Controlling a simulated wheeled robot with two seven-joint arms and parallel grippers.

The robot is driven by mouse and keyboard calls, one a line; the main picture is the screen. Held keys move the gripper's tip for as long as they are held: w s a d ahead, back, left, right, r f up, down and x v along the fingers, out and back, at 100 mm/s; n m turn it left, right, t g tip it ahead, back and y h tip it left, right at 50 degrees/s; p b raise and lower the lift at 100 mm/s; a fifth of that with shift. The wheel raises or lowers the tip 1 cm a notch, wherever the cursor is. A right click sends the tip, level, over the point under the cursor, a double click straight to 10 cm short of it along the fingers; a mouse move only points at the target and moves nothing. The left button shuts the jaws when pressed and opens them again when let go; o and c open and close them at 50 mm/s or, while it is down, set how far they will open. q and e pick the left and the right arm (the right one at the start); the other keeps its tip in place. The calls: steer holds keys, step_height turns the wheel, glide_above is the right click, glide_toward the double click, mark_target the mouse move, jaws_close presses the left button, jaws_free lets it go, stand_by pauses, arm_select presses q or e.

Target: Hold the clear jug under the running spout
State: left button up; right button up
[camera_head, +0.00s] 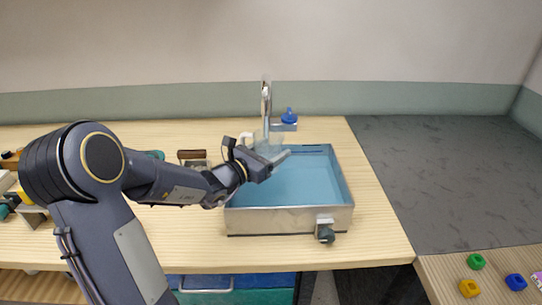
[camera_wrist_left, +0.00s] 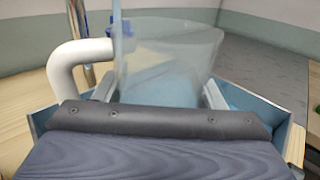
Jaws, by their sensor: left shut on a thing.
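The clear jug (camera_wrist_left: 170,50) stands between the two fingers of my left gripper (camera_wrist_left: 160,95) in the left wrist view, which is shut on its body. A thick white curved handle (camera_wrist_left: 62,68) shows at the jug's left. In the head view the jug (camera_head: 268,139) is faint, over the back left of the basin, below the metal spout (camera_head: 266,88). A pale bluish vertical streak, seemingly water (camera_wrist_left: 117,25), overlaps the jug's left side in the wrist view; I cannot tell whether it falls inside. My left gripper also shows in the head view (camera_head: 277,160). My right gripper is out of view.
The metal-walled basin (camera_head: 290,219) with a blue inside sits on the wooden table (camera_head: 380,235), with a tap (camera_head: 325,231) on its front. A blue knob (camera_head: 289,115) is beside the spout. A dark grey surface (camera_head: 440,170) at right is clear.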

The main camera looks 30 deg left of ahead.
arm_select(q)
steer(key=w+a, duration=0.3)
steer(key=w, duration=0.2)
steer(key=shift+w+a+p, duration=0.2)
steer(key=shift+w+p, duration=0.1)
steer(key=shift+p, duration=0.05)
steer(key=shift+s, duration=0.15)
stand_by(2.8)
steer(key=s+d+b, duration=0.5)
steer(key=s+d, duration=0.2)
steer(key=s, duration=0.4)
steer(key=shift+s+d, duration=0.15)
steer(key=shift+s, duration=0.2)
